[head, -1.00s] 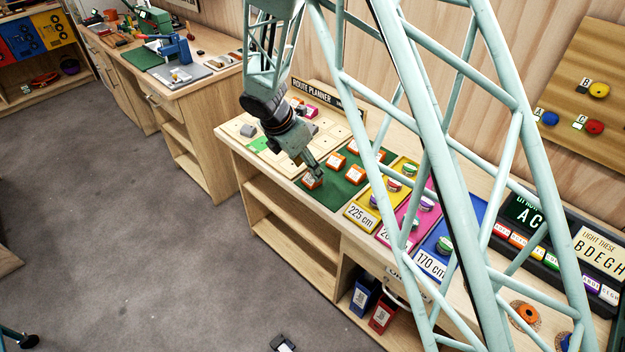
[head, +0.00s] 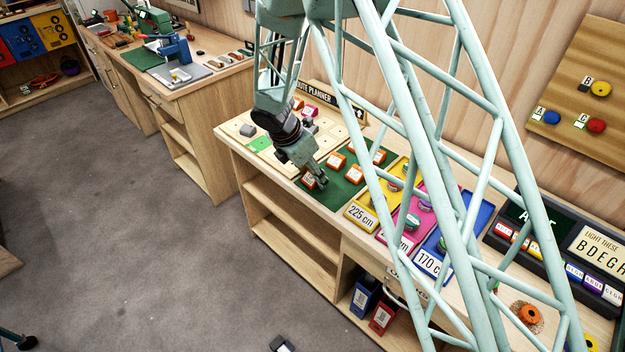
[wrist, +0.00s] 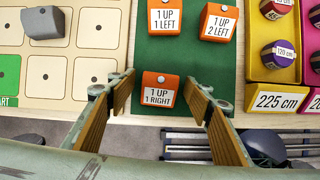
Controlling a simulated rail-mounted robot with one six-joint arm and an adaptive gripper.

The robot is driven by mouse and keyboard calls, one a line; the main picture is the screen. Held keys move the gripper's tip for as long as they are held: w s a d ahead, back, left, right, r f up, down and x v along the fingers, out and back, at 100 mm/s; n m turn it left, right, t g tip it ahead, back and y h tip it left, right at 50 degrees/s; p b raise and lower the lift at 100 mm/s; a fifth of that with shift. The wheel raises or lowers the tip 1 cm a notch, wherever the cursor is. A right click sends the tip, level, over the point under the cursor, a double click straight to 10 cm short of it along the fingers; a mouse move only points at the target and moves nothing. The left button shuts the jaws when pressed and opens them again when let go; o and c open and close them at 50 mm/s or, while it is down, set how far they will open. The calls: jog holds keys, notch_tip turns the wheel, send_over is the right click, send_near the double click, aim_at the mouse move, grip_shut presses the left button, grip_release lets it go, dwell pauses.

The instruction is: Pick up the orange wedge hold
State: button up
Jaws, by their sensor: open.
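Several orange wedge-like blocks with white labels lie on a green mat (wrist: 194,62). The nearest orange block, labelled "1 UP 1 RIGHT" (wrist: 158,88), sits at the mat's front edge; it also shows in the head view (head: 309,181). My gripper (wrist: 162,92) is open, its two fingers apart on the left and right of this block in the wrist view, with nothing held. In the head view my gripper (head: 322,184) points down over the front of the mat beside the block. Two more orange blocks, "1 UP 1 LEFT" (wrist: 164,16) and "1 UP 2 LEFT" (wrist: 218,22), stand behind it.
A route board (wrist: 70,58) with a grey wedge (wrist: 43,22) lies left of the mat. A yellow tray (wrist: 254,70) with round holds is close on the right, beyond my right finger. The bench's front edge is just in front of the near block.

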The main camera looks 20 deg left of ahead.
jog(key=shift+c, duration=0.6)
jog(key=c, duration=0.8)
jog(key=shift+r, duration=0.15)
jog(key=shift+c, duration=0.2)
jog(key=shift+r+p, duration=0.4)
jog(key=shift+r, duration=1.3)
jog(key=s+d+r, duration=0.1)
jog(key=s+d, duration=0.1)
jog(key=s, duration=1.4)
jog(key=shift+r+b, duration=0.2)
jog(key=shift+b, duration=0.2)
